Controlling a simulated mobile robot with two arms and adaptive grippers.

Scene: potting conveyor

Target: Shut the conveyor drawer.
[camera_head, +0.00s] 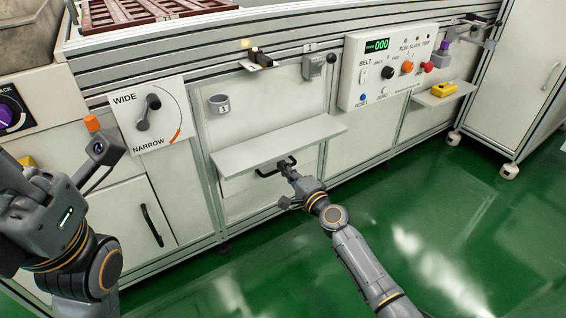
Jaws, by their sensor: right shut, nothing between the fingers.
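The conveyor drawer appears to be the pale unit at the middle of the conveyor's front, with a flat grey ledge (280,143) jutting out above its front panel (240,198). A black bar handle (272,168) sits just under the ledge. How far the drawer stands out is hard to tell. My right gripper (287,170) is shut and empty, its tips at the right end of the handle, touching or very close.
A WIDE/NARROW dial panel (150,115) is left of the drawer, above a cabinet door with a black handle (152,224). A control box (388,68) and a shelf with a yellow item (444,89) are to the right. The green floor (440,220) in front is clear.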

